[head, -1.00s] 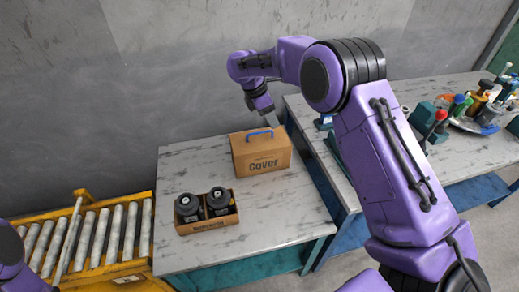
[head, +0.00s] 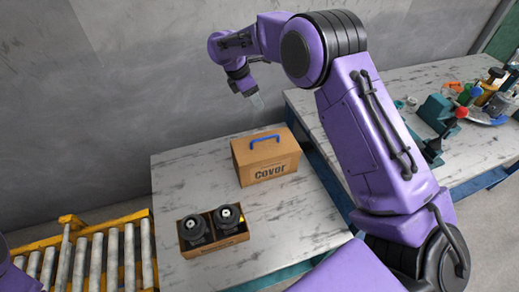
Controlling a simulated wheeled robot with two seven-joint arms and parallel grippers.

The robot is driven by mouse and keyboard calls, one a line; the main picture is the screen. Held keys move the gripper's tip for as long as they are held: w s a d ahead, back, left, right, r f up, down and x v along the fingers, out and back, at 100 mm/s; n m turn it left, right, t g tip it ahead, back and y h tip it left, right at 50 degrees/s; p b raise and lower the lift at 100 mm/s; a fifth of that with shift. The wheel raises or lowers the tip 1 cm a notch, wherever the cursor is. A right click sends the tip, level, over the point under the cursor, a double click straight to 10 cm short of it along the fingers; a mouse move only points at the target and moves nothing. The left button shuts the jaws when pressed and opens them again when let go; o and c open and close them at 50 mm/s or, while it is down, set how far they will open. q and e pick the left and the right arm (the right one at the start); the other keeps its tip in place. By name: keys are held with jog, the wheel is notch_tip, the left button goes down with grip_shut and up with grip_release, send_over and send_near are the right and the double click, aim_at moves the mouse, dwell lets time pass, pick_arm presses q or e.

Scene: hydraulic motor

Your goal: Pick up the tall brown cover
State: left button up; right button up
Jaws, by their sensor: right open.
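The tall brown cover (head: 266,160) is a cardboard-coloured box with "Cover" printed on its front and a blue handle (head: 264,139) on top. It stands upright on the marbled table (head: 320,222). My right gripper (head: 257,101) is above and behind the cover, pointing down, apart from the handle. It is open and empty. My left gripper is out of the picture; only a bit of my left arm shows at the lower left edge.
A low brown box (head: 214,244) with two black motor parts stands in front of the cover. A yellow roller conveyor (head: 92,232) lies to the left. Another bench (head: 420,95) with tools is at the right. The table's front right is clear.

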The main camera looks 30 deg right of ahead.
notch_tip(320, 180, down, 2)
jog(key=b, duration=0.9)
send_near(265, 138)
jog(key=shift+w, duration=0.15)
jog(key=shift+f, duration=0.25)
jog(key=p+x, duration=0.2)
jog(key=x, duration=0.8)
jog(key=shift+d, duration=0.2)
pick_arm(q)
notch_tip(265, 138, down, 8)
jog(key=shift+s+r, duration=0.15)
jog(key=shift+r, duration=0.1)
pick_arm(e)
jog(key=shift+r, duration=0.1)
grip_shut()
